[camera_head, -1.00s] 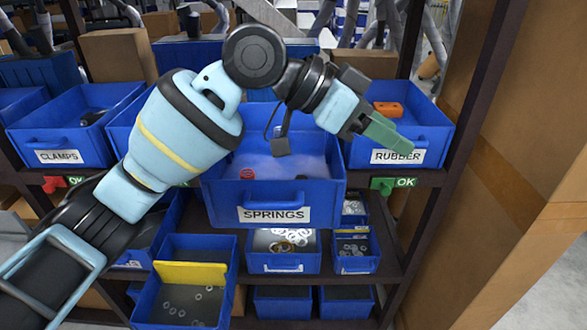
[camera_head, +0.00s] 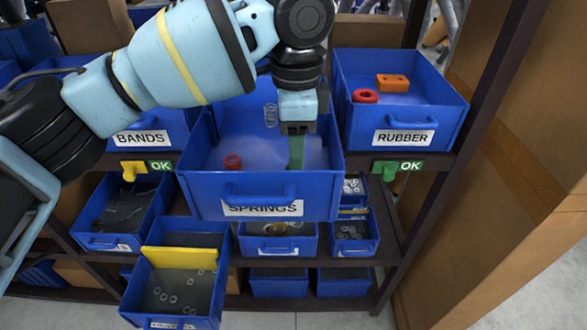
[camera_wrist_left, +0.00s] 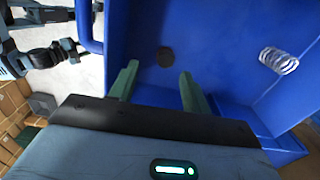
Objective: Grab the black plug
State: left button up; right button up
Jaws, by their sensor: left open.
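The black plug (camera_wrist_left: 165,57) is a small dark round disc on the blue floor of the SPRINGS bin (camera_head: 262,188). In the left wrist view it lies just beyond and between my fingertips, untouched. My left gripper (camera_head: 297,166) points down into the bin's right part. Its green fingers are open and empty in the left wrist view (camera_wrist_left: 158,70). Parts of my right arm show at the upper left of the wrist view, too small to read its gripper.
A red ring-like piece (camera_head: 232,162) lies in the same bin, left of my gripper. A clear coil spring (camera_wrist_left: 279,61) lies near its back. The RUBBER bin (camera_head: 404,137) stands to the right with red and orange pieces. The bin walls surround my gripper closely.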

pick_arm(q)
jog(key=shift+w+a+f, duration=0.1)
jog(key=shift+w+f, duration=0.15)
jog(key=shift+f, duration=0.9)
jog(key=shift+w+a+f, duration=0.1)
jog(key=shift+w+f, duration=0.1)
jog(key=shift+f, duration=1.55)
jog(key=shift+c, duration=0.3)
grip_shut()
